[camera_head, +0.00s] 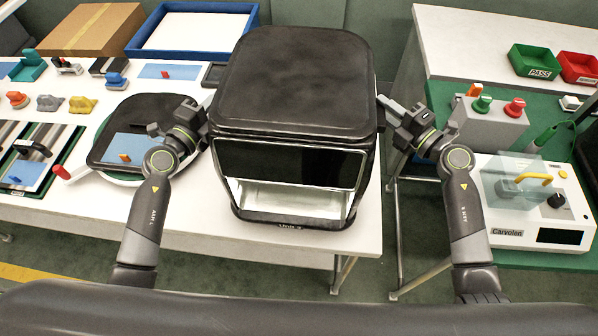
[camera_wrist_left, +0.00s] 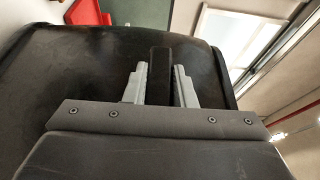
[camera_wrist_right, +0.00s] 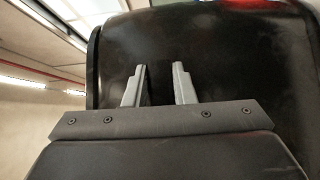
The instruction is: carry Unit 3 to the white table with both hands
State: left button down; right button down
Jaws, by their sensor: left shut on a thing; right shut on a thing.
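Unit 3 (camera_head: 297,85), a boxy black fryer with an open, lighter front bay, is upright in the middle of the head view. My left gripper (camera_head: 208,106) is shut on its left side; in the left wrist view the fingers (camera_wrist_left: 160,85) close around a black handle. My right gripper (camera_head: 384,106) is shut at its right side; the right wrist view shows the fingers (camera_wrist_right: 160,85) against the dark side wall. The unit is over the right end of the white table (camera_head: 200,222). I cannot tell if its base touches the top.
On the table's left are a black lid-like tray (camera_head: 115,165), small coloured parts, a blue tray (camera_head: 250,12) and a cardboard box (camera_head: 92,30). Right, across a gap, a green-topped bench (camera_head: 445,100) holds a grey button box (camera_head: 487,125) and a white Carvolen device (camera_head: 520,235).

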pick_arm(q)
jog(key=shift+f, duration=0.15)
pick_arm(e)
jog(key=shift+f, duration=0.2)
pick_arm(q)
jog(key=c, duration=1.6)
grip_release()
jog(key=shift+f, duration=0.15)
pick_arm(e)
jog(key=c, duration=1.6)
grip_release()
jog(key=shift+d+f, duration=0.1)
pick_arm(q)
jog(key=o, duration=0.4)
jog(key=shift+s, duration=0.15)
pick_arm(e)
jog(key=o, duration=0.4)
jog(key=shift+s, duration=0.15)
pick_arm(q)
jog(key=v, duration=1.2)
pick_arm(e)
jog(key=v, duration=1.1)
jog(key=shift+s+d, duration=0.25)
jog(key=shift+s, duration=0.1)
pick_arm(q)
jog(key=shift+a, duration=0.1)
